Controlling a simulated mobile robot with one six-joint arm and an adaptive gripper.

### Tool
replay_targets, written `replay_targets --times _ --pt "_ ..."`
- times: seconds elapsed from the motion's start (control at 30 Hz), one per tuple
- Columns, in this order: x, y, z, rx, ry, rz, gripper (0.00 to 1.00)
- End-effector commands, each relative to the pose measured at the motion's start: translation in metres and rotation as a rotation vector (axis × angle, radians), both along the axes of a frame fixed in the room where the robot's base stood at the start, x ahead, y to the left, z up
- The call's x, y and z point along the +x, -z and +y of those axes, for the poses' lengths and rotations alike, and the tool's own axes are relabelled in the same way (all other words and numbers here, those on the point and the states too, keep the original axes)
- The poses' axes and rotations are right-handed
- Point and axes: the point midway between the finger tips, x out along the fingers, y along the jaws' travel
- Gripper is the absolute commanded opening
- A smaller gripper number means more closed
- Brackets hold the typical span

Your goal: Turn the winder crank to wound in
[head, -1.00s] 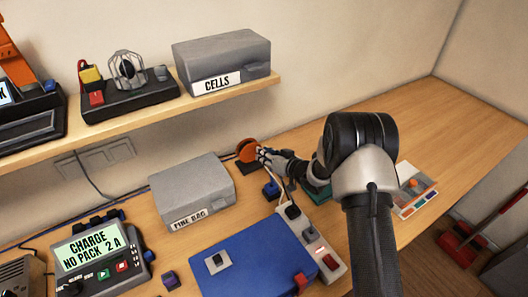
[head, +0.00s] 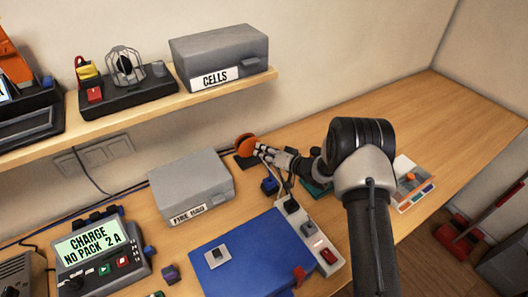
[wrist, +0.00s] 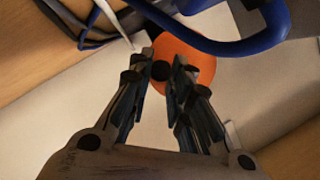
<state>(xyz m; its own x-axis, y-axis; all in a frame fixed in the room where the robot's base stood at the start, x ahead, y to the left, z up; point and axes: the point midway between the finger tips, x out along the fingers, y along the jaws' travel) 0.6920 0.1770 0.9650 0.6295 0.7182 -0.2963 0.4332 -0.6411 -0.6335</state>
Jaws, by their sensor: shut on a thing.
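The winder shows as an orange disc (head: 244,146) on a dark base (head: 245,162) at the back of the bench, by the wall. My gripper (head: 262,150) reaches it from the right. In the wrist view the orange disc (wrist: 188,62) lies beyond my fingers. My gripper (wrist: 161,72) is shut on a small dark round knob (wrist: 160,71) in front of the disc, which looks like the crank's handle. The crank arm itself is mostly hidden by my fingers.
A grey box (head: 190,187) stands left of the winder. A blue mat (head: 240,255) and a power strip (head: 313,240) lie in front. A shelf (head: 150,110) overhangs the back left. In the wrist view a blue cable (wrist: 225,45) crosses close by.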

Motion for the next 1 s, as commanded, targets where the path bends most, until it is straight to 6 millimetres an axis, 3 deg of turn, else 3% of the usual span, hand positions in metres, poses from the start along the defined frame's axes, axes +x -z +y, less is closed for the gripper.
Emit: replay_targets --times 0.1,0.13,0.4,0.77,1.0 --pt "0.001 -0.001 0.0 0.0 0.001 -0.002 0.0" --pt "0.001 -0.001 0.0 0.0 0.001 -0.002 0.2" --pt "0.0 -0.001 0.0 0.0 0.0 -0.001 0.38" --pt "-0.001 -0.001 -0.002 -0.001 0.001 -0.001 0.39" --pt "-0.023 -0.012 -0.028 -0.001 0.003 0.0 0.39"
